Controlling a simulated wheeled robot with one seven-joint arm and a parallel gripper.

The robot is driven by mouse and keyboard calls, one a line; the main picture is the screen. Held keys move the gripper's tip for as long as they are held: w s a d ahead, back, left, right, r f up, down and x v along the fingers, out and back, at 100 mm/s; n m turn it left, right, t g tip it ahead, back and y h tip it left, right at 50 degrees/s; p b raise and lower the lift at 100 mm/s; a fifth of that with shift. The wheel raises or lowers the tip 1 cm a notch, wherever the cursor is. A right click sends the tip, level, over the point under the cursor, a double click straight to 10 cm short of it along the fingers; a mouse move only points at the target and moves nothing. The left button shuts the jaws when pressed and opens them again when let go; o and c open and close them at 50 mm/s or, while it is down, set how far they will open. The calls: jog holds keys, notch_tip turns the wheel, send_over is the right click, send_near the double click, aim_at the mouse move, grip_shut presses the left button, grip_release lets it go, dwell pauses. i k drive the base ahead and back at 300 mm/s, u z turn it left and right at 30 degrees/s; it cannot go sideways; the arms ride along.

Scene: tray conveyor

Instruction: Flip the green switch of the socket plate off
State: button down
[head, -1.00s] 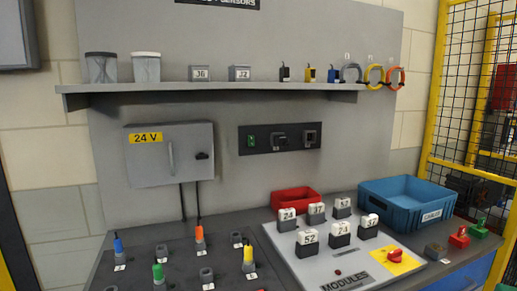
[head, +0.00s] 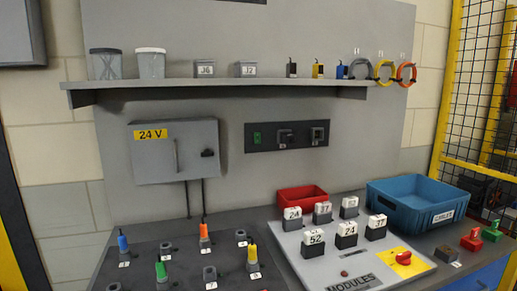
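The socket plate (head: 301,144) is a dark horizontal strip on the grey back panel, below the shelf and right of the 24 V box. The green switch (head: 257,138) is at its left end; it is too small to tell which way it is set. A dark socket (head: 285,136) is in the plate's middle and another square socket (head: 318,134) at its right end. My gripper does not show in the head view.
A grey 24 V box (head: 176,165) hangs left of the plate. The shelf (head: 230,84) above holds cups, small boxes and cable loops. Below, the bench carries coloured plugs, a modules board (head: 290,241), a red bin (head: 303,194) and a blue crate (head: 380,200). The panel around the plate is clear.

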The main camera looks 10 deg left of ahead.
aim_at(257, 140)
jog(key=k, duration=0.95)
jog(key=u, duration=0.55)
jog(key=i, duration=0.75)
jog(key=u, duration=0.05)
